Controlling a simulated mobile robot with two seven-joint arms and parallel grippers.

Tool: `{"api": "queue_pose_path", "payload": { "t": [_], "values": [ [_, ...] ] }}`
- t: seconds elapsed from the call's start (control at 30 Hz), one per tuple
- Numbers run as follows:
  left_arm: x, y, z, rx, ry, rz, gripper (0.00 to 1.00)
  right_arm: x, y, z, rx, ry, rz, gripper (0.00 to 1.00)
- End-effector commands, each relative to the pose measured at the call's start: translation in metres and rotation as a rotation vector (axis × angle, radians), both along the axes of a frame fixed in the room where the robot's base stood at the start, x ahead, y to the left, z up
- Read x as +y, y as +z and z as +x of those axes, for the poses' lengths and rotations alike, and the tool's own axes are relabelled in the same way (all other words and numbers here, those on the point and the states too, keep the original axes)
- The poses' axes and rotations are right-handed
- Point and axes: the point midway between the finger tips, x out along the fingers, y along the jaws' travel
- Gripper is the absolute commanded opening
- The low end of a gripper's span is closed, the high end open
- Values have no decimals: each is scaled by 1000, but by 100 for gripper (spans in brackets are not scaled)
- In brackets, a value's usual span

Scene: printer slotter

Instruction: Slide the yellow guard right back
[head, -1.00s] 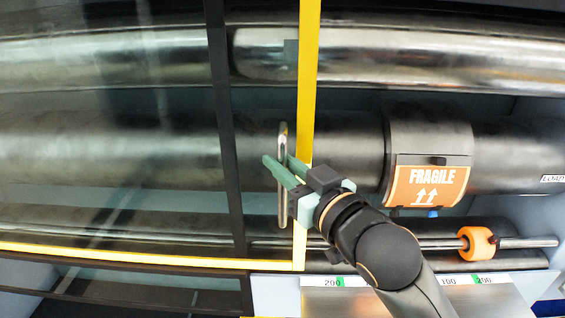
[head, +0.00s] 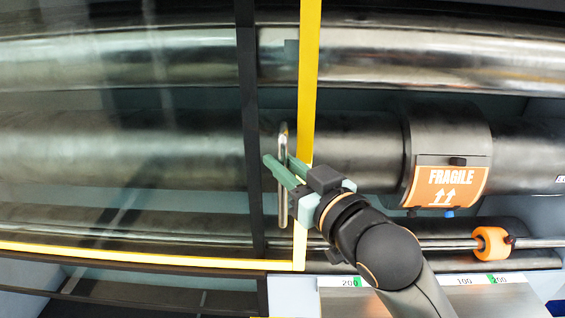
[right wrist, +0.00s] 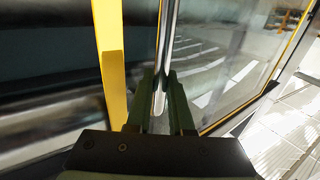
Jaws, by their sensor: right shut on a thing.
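The yellow-edged clear guard (head: 309,70) stands in front of the rollers in the head view, its glass stretching to the left. Its upright metal handle (head: 283,200) is just left of the yellow edge. My right gripper (head: 277,167) is shut on this handle at about its middle. In the right wrist view, the handle (right wrist: 161,98) runs between the two green fingers, with the yellow edge (right wrist: 110,60) to the left. The fingers hide part of the handle. My left gripper is not in view.
Behind the guard are long dark rollers. To the right, a black collar with an orange FRAGILE label (head: 445,187) sits around the middle roller. Below it, an orange ring (head: 491,243) is on a thin rod. A dark upright post (head: 252,150) stands left of the handle.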

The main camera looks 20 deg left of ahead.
Motion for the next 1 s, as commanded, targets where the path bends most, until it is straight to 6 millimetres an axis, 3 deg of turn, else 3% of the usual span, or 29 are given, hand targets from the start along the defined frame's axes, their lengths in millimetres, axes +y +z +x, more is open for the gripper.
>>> {"api": "queue_pose_path", "payload": {
  "t": [0.03,0.3,0.67,1.0],
  "values": [
    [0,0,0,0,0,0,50,0,-1,0,1,0,0,21],
    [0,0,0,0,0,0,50,0,0,0,1,0,0,50],
    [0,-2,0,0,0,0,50,-5,-1,-3,0,-1,0,50],
    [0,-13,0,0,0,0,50,-50,-2,-38,-1,-1,2,50]
  ]
}}
